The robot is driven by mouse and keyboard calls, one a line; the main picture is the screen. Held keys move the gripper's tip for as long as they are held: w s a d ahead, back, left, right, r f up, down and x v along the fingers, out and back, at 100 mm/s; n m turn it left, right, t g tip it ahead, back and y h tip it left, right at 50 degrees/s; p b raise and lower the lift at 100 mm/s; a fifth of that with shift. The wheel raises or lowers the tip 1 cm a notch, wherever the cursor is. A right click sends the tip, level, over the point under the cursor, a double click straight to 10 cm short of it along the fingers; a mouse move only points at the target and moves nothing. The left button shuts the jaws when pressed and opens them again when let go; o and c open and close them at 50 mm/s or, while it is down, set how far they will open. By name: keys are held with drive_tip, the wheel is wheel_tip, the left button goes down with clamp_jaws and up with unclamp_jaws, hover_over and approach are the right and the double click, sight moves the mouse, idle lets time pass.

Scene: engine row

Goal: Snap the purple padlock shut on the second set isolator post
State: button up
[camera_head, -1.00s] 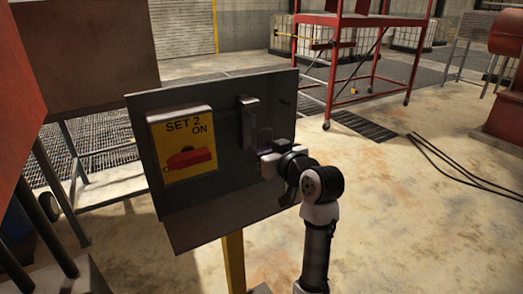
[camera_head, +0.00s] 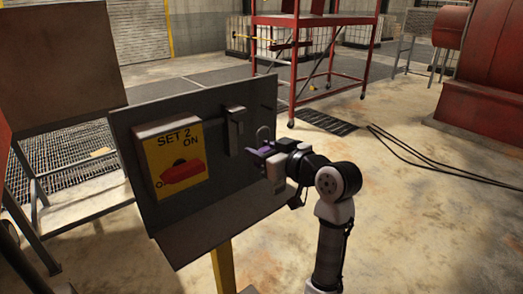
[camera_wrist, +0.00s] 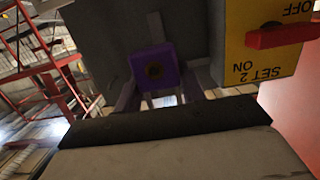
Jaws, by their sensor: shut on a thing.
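The purple padlock (camera_head: 262,152) is held in my gripper (camera_head: 258,158), and its grey shackle loop stands up above the body. In the wrist view the purple padlock body (camera_wrist: 154,67) sits between my gripper's fingers (camera_wrist: 158,88). The isolator panel (camera_head: 215,205) carries a yellow SET 2 plate (camera_head: 173,150) with a red handle (camera_head: 183,171) turned nearer OFF. A grey bracket or post (camera_head: 236,130) stands right of the plate. The padlock is right of it and looks apart from it. Whether the shackle is open or closed I cannot tell.
A red wheeled frame (camera_head: 315,20) stands behind. Dark cables (camera_head: 420,150) lie on the floor at the right. A yellow post (camera_head: 223,268) supports the panel. The floor right of the panel is largely clear.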

sight(241, 132)
drive_tip(key=shift+w+a, duration=0.15)
drive_tip(key=shift+w, duration=0.05)
idle(0.4)
drive_tip(key=shift+r+x, duration=0.2)
drive_tip(key=shift+x, duration=1.5)
drive_tip(key=shift+r+x, duration=0.2)
drive_tip(key=shift+x, duration=1.45)
drive_tip(key=shift+r+x, duration=0.25)
drive_tip(key=shift+x, duration=1.45)
drive_tip(key=shift+w+a+f, duration=0.1)
drive_tip(key=shift+w+f, duration=0.05)
drive_tip(key=shift+r+p, duration=1)
drive_tip(key=shift+r, duration=0.35)
drive_tip(key=shift+f, duration=0.25)
drive_tip(key=shift+f+b, duration=0.35)
drive_tip(key=shift+b, duration=0.05)
drive_tip(key=o, duration=1.1)
